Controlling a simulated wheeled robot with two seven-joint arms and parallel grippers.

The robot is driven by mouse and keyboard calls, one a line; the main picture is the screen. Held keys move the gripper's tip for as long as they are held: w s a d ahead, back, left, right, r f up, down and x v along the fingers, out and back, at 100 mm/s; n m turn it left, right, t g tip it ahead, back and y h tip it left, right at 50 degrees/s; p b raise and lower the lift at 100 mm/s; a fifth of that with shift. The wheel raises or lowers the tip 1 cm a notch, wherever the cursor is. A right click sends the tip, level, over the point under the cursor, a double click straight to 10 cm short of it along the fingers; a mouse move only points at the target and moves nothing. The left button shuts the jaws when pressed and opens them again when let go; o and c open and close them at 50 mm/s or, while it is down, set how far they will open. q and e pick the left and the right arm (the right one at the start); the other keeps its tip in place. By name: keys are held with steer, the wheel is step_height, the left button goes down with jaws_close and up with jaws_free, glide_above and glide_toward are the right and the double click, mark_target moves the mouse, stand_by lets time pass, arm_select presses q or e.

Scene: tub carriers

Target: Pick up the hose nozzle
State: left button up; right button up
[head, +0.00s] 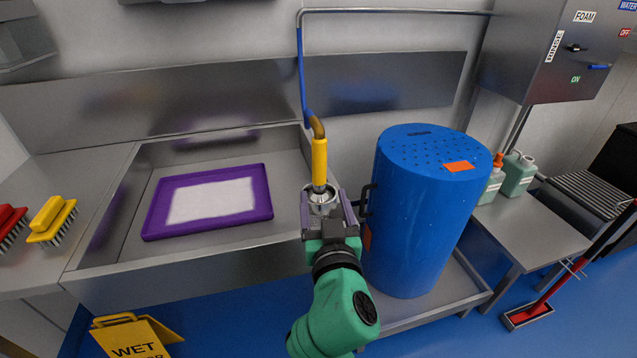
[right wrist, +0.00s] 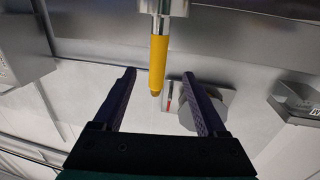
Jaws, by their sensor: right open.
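The hose nozzle (head: 319,160) has a yellow grip and a silver lower end. It hangs upright from the blue hose (head: 301,75) by a brown bent piece, over the right end of the steel sink. My right gripper (head: 324,193) is open, with its two purple fingers on either side of the nozzle's silver end in the head view. In the right wrist view the yellow nozzle (right wrist: 158,64) shows between the two fingertips (right wrist: 159,74), with clear gaps on both sides. I cannot tell how deep it sits between them. My left gripper is not in view.
A blue perforated drum (head: 415,220) stands close to the right of my gripper. A purple-framed tray (head: 262,205) lies in the sink to the left. Yellow (head: 45,222) and red (head: 8,218) brushes lie at far left. A wet floor sign (head: 135,340) stands in front.

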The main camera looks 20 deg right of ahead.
mark_target(318, 159)
steer(key=w+d+p, duration=0.1)
steer(key=w, duration=0.3)
steer(key=w+p, duration=0.2)
steer(key=w, duration=0.3)
steer(key=w+d+p, duration=0.1)
steer(key=w, duration=0.4)
steer(key=shift+d, duration=0.3)
steer(key=shift+w, duration=0.15)
jaws_close()
